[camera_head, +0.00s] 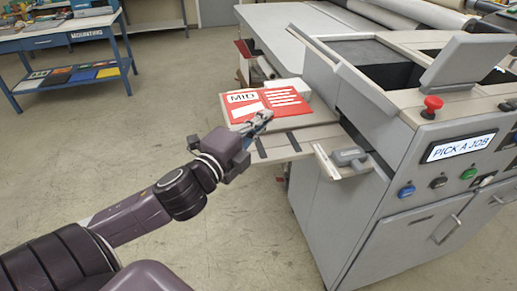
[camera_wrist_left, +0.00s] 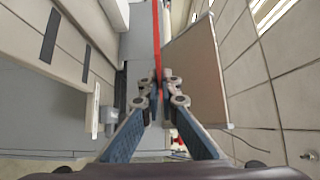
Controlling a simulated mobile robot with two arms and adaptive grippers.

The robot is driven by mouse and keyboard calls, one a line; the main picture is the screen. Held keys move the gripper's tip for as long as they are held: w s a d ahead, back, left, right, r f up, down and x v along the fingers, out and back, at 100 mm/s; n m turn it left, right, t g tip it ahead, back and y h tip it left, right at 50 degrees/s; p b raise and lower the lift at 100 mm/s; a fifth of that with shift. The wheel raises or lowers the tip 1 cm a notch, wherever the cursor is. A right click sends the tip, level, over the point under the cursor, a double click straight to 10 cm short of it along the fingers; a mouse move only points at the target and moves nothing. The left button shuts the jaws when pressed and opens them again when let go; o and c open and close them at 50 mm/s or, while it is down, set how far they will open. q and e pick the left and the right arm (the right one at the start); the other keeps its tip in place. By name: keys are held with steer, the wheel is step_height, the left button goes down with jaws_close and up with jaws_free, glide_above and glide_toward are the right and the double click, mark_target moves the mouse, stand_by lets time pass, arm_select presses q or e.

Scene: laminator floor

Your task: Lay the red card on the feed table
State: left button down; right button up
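My left gripper (camera_head: 259,121) is at the card's near edge. In the left wrist view the fingers (camera_wrist_left: 161,88) are closed together on the card, seen edge-on as a thin red strip (camera_wrist_left: 156,35). Whether the card touches the surface below cannot be told. The pale feed table, with dark strips, also shows at left in the wrist view (camera_wrist_left: 28,28). My right gripper is in neither view.
The grey laminator (camera_head: 385,160) stands at right with buttons, a red knob (camera_head: 432,106) and a screen reading "PICK A JOB". A grey handle (camera_head: 350,157) sits at the feed table's right. A blue bench (camera_head: 50,42) stands far left. Floor between is clear.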

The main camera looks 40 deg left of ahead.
arm_select(q)
step_height(320, 180, up, 2)
steer(key=shift+w+r, duration=0.15)
steer(key=shift+r, duration=0.05)
step_height(320, 180, down, 3)
steer(key=shift+w+f+b, duration=0.1)
steer(key=shift+f+b, duration=0.1)
steer(key=shift+b, duration=0.15)
step_height(320, 180, down, 16)
steer(key=b, duration=0.3)
steer(key=shift+f, duration=0.15)
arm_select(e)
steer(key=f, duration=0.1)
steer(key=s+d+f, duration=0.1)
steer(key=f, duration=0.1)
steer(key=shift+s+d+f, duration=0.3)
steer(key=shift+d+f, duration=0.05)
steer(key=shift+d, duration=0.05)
arm_select(q)
steer(key=shift+a, duration=0.1)
